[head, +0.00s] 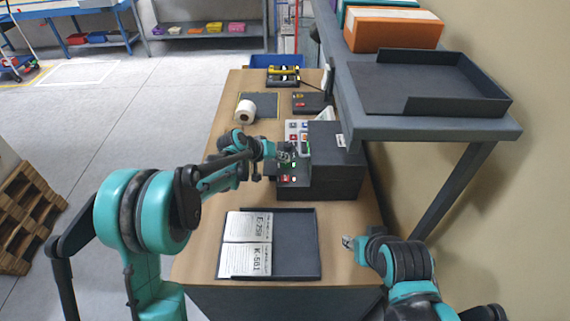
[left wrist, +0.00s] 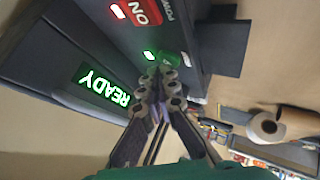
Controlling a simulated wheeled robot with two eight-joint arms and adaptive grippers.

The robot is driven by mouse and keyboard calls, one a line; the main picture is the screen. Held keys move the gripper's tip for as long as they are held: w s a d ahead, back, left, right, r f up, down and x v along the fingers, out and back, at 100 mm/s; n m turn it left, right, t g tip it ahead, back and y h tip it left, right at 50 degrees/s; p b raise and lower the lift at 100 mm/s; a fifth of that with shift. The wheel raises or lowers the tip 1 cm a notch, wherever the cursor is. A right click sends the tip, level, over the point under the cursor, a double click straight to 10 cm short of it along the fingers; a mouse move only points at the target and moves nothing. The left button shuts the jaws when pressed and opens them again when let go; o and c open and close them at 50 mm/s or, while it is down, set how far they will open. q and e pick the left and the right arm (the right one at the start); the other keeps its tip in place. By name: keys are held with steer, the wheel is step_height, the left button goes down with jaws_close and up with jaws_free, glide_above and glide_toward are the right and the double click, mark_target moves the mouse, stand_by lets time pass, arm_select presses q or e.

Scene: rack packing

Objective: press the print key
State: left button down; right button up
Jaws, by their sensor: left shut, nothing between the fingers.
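The dark printer (head: 325,185) stands at the right side of the wooden table. In the left wrist view, its front (left wrist: 80,45) has a lit green READY display (left wrist: 103,86), a red ON power key (left wrist: 135,12) and a green key (left wrist: 168,58) with a small green light beside it. My left gripper (head: 284,156) is in front of the printer. In the left wrist view, its fingers (left wrist: 158,78) are shut and empty, with the tips at the green key and partly covering it. I cannot tell if they touch it. My right gripper (head: 350,243) is near the table's right edge, away from the printer.
A dark tray (head: 297,262) with two printed labels (head: 246,242) lies at the table's front. A white roll (head: 245,111) stands farther back on the left. A grey shelf (head: 440,128) with an empty dark tray (head: 462,107) and an orange box (head: 392,31) overhangs the right.

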mark_target(283, 165)
arm_select(q)
steer(key=shift+f+b, duration=0.3)
steer(key=shift+f, duration=0.1)
stand_by(0.5)
steer(key=shift+r+p, duration=0.5)
steer(key=shift+r, duration=0.35)
steer(key=shift+r+p, duration=1.65)
steer(key=shift+r, duration=0.9)
steer(key=shift+f, duration=0.1)
